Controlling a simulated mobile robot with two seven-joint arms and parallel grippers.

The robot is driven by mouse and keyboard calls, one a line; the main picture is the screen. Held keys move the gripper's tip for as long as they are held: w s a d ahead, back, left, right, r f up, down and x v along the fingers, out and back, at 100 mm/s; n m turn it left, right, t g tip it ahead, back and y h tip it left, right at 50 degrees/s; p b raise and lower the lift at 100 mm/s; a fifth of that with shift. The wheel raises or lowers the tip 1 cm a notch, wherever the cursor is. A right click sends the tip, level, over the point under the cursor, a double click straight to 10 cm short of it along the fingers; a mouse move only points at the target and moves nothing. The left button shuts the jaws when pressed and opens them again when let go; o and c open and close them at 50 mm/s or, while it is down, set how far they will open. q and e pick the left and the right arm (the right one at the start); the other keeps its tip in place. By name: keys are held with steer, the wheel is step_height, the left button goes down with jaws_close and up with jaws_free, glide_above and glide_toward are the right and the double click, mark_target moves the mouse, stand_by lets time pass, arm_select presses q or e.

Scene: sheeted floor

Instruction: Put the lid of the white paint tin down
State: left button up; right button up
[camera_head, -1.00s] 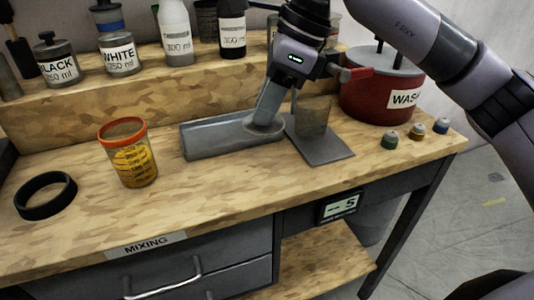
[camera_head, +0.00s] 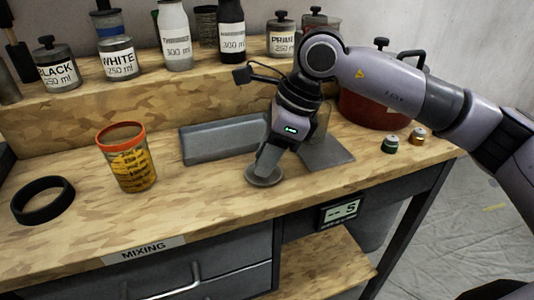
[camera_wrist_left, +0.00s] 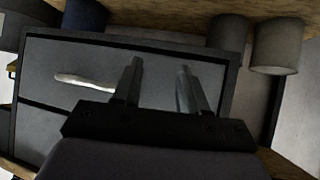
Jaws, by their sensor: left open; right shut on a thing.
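The white paint tin (camera_head: 121,64), labelled WHITE, stands on the raised shelf between the black tin and a white bottle. No knobbed lid shows on it. My right gripper (camera_head: 265,167) points down at the bench and is shut on a round grey lid (camera_head: 264,179). The lid is low over the bare wood in front of the grey tray; I cannot tell whether it touches. My left gripper (camera_wrist_left: 160,82) shows only in the left wrist view, open and empty, its two fingers apart above a dark tray-like surface.
The grey tray (camera_head: 218,141) and a flat grey plate (camera_head: 328,154) lie behind the lid. A red-rimmed cup (camera_head: 127,160) and a black ring (camera_head: 43,200) stand left. The red pot (camera_head: 370,110) is partly hidden by my arm. Bench wood before the lid is clear.

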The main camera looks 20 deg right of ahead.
steer(key=o, duration=1)
steer(key=shift+f, duration=0.1)
steer(key=shift+d+r, duration=0.1)
steer(key=shift+r, duration=0.4)
steer(key=p+v, duration=0.1)
steer(key=v, duration=1)
steer(key=shift+s+d+r, duration=0.1)
